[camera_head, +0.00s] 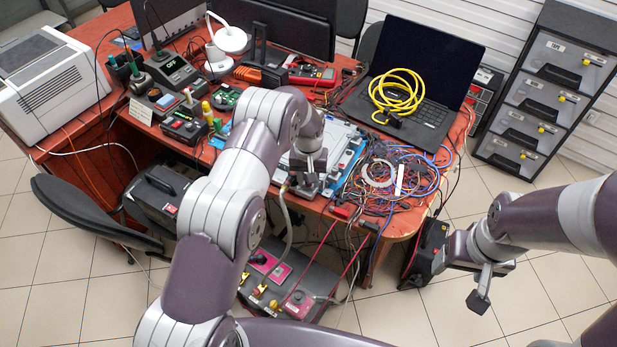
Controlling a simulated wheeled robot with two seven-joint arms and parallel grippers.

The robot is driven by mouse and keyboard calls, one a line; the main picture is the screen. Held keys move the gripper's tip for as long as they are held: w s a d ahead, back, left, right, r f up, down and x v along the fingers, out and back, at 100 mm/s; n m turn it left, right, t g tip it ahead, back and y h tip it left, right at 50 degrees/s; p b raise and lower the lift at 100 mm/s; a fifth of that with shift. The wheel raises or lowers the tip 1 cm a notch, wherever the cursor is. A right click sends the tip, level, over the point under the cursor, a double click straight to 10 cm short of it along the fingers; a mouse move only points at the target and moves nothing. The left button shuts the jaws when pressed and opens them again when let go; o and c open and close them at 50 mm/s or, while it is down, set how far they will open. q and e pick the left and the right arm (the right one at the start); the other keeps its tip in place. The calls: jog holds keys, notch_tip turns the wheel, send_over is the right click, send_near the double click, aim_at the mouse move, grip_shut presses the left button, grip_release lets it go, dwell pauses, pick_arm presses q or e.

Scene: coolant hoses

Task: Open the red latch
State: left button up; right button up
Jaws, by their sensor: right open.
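A grey unit (311,277) with pink-red panels and brass-yellow fittings stands low in front of the table, with hoses attached. A small red part (341,212) shows at the table's front edge. I cannot tell which red part is the latch. My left gripper (305,186) points down over the table's front edge, above and behind the grey unit, near a pale hose (288,222). Whether its jaws are open is unclear. My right gripper (461,283) is open and apparently empty, right of the grey unit and apart from it. My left arm hides part of the unit's left side.
The red-brown table (407,219) is crowded with tangled wires (395,180), a laptop (433,113) bearing a yellow cable coil (397,91), and tools. A black chair (80,212) stands at left. A drawer cabinet (535,112) stands at right. Tiled floor is clear at lower right.

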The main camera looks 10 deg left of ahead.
pick_arm(q)
jog(key=shift+w+r, duration=0.1)
jog(key=shift+r, duration=0.3)
notch_tip(320, 180, up, 12)
jog(key=b, duration=0.1)
